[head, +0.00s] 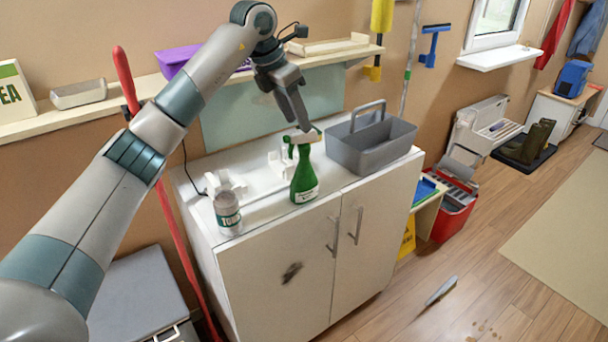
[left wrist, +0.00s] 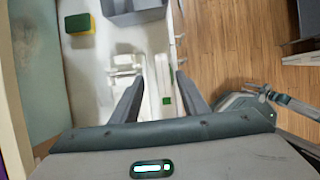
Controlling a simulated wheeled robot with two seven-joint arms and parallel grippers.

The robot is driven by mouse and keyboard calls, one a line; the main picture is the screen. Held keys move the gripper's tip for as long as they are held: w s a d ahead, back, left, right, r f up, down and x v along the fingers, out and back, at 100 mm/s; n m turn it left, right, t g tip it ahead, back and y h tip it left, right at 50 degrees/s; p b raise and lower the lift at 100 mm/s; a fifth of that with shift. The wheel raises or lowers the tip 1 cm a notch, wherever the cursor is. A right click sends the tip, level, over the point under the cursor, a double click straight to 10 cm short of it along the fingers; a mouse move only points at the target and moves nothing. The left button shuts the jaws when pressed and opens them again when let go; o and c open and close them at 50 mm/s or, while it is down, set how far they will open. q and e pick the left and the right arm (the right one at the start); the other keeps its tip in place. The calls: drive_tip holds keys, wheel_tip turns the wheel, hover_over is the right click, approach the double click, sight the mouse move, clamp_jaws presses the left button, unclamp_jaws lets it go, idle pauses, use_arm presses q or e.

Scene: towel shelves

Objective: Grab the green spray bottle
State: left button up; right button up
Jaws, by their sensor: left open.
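The green spray bottle (head: 304,178) stands upright on the white cabinet top near its front edge, in the head view. It has a white and green spray head and a pale label. My left gripper (head: 301,124) points down just above and behind the spray head. In the left wrist view the two fingers of my left gripper (left wrist: 160,80) are spread apart. White and green parts show between and beyond them, but I cannot tell which belong to the bottle. Nothing is visibly held. My right gripper does not show clearly in either view.
A white can (head: 228,212) stands left of the bottle on the cabinet (head: 275,270). A grey caddy (head: 372,148) with a handle stands close on the right. A yellow and green sponge (left wrist: 80,24) shows in the left wrist view. A wall shelf (head: 22,130) runs behind.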

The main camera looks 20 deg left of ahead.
use_arm(q)
drive_tip(key=shift+d+f, duration=0.15)
drive_tip(key=shift+f, duration=0.05)
drive_tip(key=shift+w+d+f+p, duration=0.15)
drive_tip(key=shift+f+p, duration=0.15)
drive_tip(key=p+x, duration=0.1)
drive_tip(key=x, duration=0.2)
drive_tip(key=shift+d, duration=0.15)
drive_tip(key=shift+w+f, duration=0.1)
drive_tip(key=shift+f, duration=0.3)
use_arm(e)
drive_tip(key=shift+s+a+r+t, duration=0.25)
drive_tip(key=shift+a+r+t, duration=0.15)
use_arm(q)
clamp_jaws()
drive_tip(key=shift+r, duration=0.1)
idle(0.4)
